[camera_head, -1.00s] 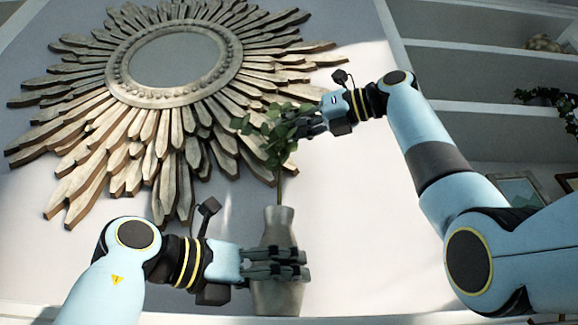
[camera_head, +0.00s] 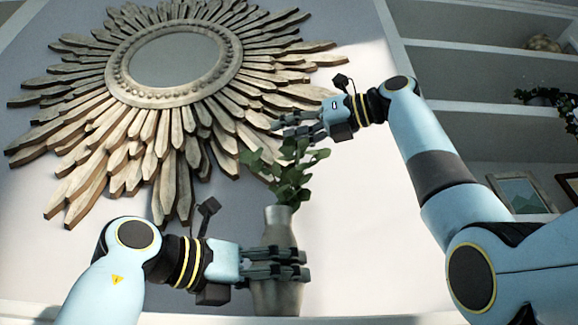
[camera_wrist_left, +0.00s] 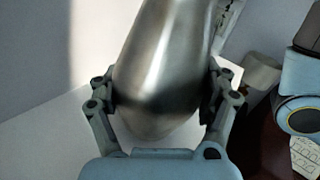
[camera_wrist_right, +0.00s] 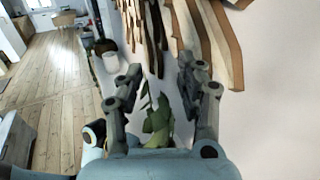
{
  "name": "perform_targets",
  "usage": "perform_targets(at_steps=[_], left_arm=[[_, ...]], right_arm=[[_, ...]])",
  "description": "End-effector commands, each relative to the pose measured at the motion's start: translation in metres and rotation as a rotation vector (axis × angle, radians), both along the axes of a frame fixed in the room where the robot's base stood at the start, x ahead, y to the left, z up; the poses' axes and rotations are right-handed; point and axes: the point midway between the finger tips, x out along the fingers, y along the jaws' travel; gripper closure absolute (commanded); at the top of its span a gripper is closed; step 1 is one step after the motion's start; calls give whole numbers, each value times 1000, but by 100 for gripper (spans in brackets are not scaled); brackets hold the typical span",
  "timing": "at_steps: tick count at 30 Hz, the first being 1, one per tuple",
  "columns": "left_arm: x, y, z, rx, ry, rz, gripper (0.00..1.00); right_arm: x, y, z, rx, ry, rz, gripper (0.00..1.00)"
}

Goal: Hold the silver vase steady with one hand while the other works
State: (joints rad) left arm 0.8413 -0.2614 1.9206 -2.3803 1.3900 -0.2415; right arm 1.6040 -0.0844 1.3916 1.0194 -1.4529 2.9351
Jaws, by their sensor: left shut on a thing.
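The silver vase (camera_head: 279,236) stands upright on a white ledge in the head view. My left gripper (camera_head: 303,264) is shut around its body, and the left wrist view shows a finger (camera_wrist_left: 102,100) on each side of the vase (camera_wrist_left: 160,75). A leafy green sprig (camera_head: 291,172) stands in the vase, its leaves just above the mouth. My right gripper (camera_head: 280,125) is above the leaves, apart from them and empty. The right wrist view shows its fingers (camera_wrist_right: 158,85) spread, with the leaves (camera_wrist_right: 158,125) below.
A sunburst mirror (camera_head: 180,62) hangs on the wall behind, close to my right gripper. Shelves (camera_head: 470,70) with plants and a picture frame (camera_head: 522,193) stand at the right. The wall between vase and shelves is bare.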

Motion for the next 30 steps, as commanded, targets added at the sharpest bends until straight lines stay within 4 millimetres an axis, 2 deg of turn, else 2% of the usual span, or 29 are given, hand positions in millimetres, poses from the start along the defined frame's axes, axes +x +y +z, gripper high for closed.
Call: perform_targets(at_steps=[5,8,15,19,24,30], left_arm=[[0,0,0,0,1,0,74],[0,0,0,0,1,0,74],[0,0,0,0,1,0,74],[0,0,0,0,1,0,74],[0,0,0,0,1,0,74],[0,0,0,0,1,0,74]], right_arm=[[0,0,6,0,-1,0,62],[0,0,22,0,-2,0,62],[0,0,72,-1,0,-1,62],[0,0,89,0,0,0,62],[0,0,99,0,0,0,62],[1,0,100,0,1,0,62]])
